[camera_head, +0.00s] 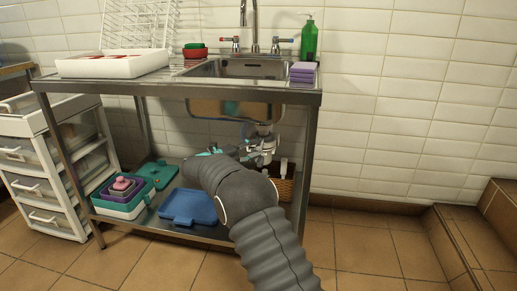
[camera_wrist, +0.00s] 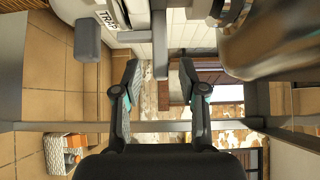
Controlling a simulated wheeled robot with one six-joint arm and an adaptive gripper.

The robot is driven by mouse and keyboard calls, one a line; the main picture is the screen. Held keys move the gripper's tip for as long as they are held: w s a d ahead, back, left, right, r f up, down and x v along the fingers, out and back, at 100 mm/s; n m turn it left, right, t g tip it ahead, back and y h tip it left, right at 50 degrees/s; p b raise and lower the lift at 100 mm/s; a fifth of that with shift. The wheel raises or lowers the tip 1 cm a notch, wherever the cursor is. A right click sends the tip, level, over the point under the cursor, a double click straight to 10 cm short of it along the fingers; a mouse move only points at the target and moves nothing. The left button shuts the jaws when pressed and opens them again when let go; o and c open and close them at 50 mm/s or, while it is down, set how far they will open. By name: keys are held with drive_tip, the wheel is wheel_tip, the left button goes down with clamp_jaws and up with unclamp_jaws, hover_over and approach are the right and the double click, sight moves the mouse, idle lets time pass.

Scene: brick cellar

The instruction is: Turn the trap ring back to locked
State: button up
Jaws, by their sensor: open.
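The sink trap (camera_head: 264,146) hangs under the basin in the head view, partly hidden by my arm. In the wrist view its white body (camera_wrist: 135,18) is at the top, beside a label reading TRAP (camera_wrist: 107,18). A grey bar (camera_wrist: 160,45) projects down from it toward the gap between my fingers, and a dark grey block (camera_wrist: 87,40) stands out at the left. I cannot tell which of these belong to the ring, or how it is turned. My gripper (camera_wrist: 159,73) is open, its fingers on either side of the bar's lower end, with nothing visibly held.
The steel sink table (camera_head: 170,86) has a leg (camera_head: 304,165) right of my arm. On the lower shelf are a blue lid (camera_head: 188,206), nested containers (camera_head: 122,195) and a wicker basket (camera_head: 286,188). A drawer unit (camera_head: 45,170) stands left. The floor at right is clear before steps (camera_head: 470,245).

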drive_tip(key=v, duration=0.9)
drive_tip(key=shift+a, duration=0.25)
drive_tip(key=shift+s, duration=0.15)
